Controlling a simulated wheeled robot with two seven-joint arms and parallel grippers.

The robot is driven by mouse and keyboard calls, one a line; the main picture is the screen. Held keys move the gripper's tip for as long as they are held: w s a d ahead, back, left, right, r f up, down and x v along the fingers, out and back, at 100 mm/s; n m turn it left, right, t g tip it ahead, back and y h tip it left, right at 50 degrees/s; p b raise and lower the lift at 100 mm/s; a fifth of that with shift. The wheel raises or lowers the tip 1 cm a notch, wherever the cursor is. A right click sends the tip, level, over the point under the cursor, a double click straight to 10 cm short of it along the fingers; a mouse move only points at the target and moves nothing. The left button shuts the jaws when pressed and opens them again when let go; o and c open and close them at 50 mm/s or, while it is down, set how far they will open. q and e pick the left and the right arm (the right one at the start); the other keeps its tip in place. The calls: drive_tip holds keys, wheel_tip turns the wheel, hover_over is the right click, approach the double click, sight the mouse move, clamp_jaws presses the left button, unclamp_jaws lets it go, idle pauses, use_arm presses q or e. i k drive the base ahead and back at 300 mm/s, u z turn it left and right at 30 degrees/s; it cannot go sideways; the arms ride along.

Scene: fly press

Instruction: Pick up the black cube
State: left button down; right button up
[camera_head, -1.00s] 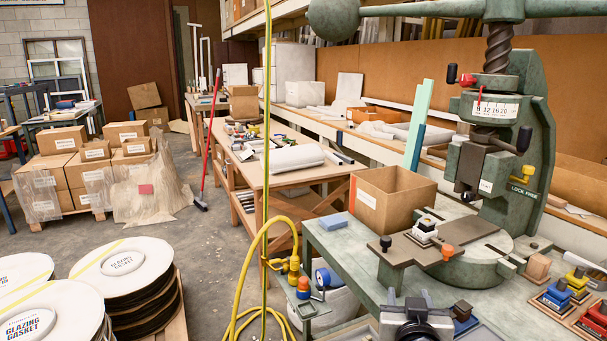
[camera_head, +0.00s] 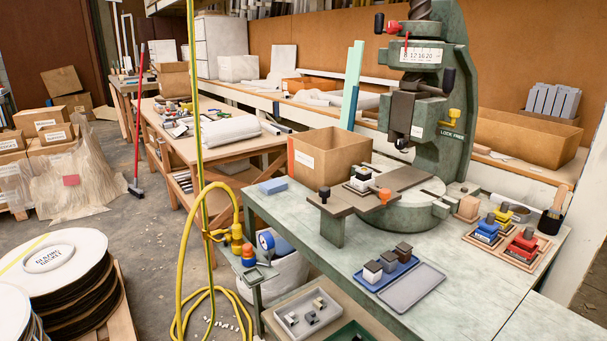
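No plain black cube stands out clearly. The nearest matches are three small dark-topped blocks on a blue tray (camera_head: 362,285) on the green bench: a front block with a pale side (camera_head: 372,271), a grey middle block (camera_head: 388,261) and a dark brown rear block (camera_head: 403,251). A white block with a black top (camera_head: 361,178) sits on the press plate (camera_head: 402,179). Neither of my grippers is in view.
The green fly press (camera_head: 440,130) stands at the back of the bench (camera_head: 480,285). An empty grey tray (camera_head: 412,289) lies beside the blue one. An open cardboard box (camera_head: 335,155) stands behind.

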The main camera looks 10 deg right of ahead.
sight(363, 173)
drive_tip(key=u, duration=0.75)
drive_tip(key=k, duration=1)
drive_tip(key=z, duration=0.45)
